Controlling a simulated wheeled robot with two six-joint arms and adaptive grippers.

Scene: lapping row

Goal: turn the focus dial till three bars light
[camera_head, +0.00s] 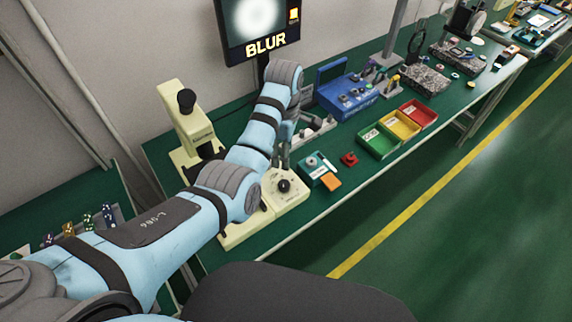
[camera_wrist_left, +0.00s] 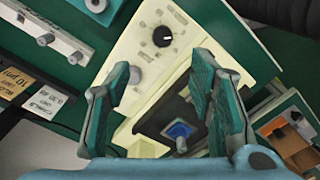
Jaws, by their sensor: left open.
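The monitor (camera_head: 258,28) shows a blurred pale disc and the word BLUR. A small orange mark glows at its right side; I cannot count bars there. A cream control box (camera_head: 292,201) carries a black knob (camera_head: 283,185). In the left wrist view a black dial (camera_wrist_left: 162,36) with a white pointer sits on a cream panel (camera_wrist_left: 195,38), beside a grey knob (camera_wrist_left: 135,72). My left gripper (camera_head: 283,152) is above and behind the box. Its open, empty fingers (camera_wrist_left: 162,72) spread below the black dial in the wrist view, apart from it. My right gripper is not in view.
The cream microscope (camera_head: 188,125) stands left of my left arm. A green box (camera_head: 313,164), an orange block (camera_head: 331,183) and a red piece (camera_head: 349,158) lie right of the control box. Green, yellow and red bins (camera_head: 400,124) stand farther right.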

